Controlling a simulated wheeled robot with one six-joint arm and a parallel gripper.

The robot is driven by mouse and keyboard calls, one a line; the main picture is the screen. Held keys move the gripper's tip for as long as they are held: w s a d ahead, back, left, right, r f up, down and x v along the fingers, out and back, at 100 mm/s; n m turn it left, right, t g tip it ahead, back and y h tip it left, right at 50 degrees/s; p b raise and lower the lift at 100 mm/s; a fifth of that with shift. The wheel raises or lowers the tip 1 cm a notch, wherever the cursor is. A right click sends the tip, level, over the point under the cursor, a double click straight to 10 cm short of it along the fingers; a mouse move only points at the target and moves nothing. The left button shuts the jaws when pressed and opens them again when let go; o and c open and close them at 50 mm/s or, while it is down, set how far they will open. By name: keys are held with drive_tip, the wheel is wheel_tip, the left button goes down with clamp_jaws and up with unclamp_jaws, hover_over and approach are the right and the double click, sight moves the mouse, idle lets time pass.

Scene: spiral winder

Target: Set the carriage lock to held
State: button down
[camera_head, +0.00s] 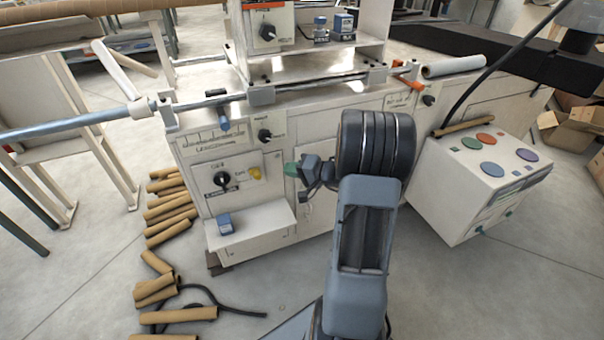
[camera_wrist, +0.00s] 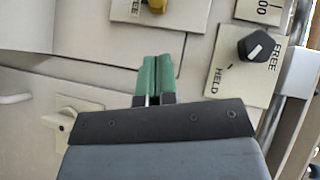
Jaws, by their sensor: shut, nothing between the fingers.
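The carriage lock is a black knob (camera_wrist: 258,47) on a cream plate marked FREE and HELD, at the upper right of the wrist view. A short white line shows on its face, but I cannot tell surely which word it points at. In the head view the knob (camera_head: 264,135) sits on the front panel, above the yellow knob. My gripper (camera_head: 290,169) is shut and empty, below and right of the lock knob. Its green fingertips (camera_wrist: 157,75) meet in the wrist view, apart from the knob.
A yellow knob (camera_head: 255,173) and black selector (camera_head: 221,179) are on the panel close by. Below them a small shelf (camera_head: 252,225) juts out with a blue block (camera_head: 225,223). Cardboard tubes (camera_head: 172,205) lie on the floor left. A metal bar (camera_head: 298,84) runs above.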

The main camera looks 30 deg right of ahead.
sight(260, 170)
drive_tip(key=w+a, duration=0.1)
drive_tip(key=w+a+f, duration=0.1)
drive_tip(key=w+a+b, duration=0.1)
drive_tip(key=shift+w+a+f, duration=0.1)
drive_tip(key=shift+a+f, duration=0.15)
drive_tip(key=shift+a, duration=0.15)
drive_tip(key=shift+w+a+f+b, duration=0.1)
drive_tip(key=shift+a+f+b, duration=0.05)
drive_tip(key=shift+a, duration=0.3)
drive_tip(key=shift+w+a+f+b, duration=0.1)
drive_tip(key=shift+a+b, duration=0.05)
drive_tip(key=shift+a, duration=0.3)
drive_tip(key=shift+f, duration=0.1)
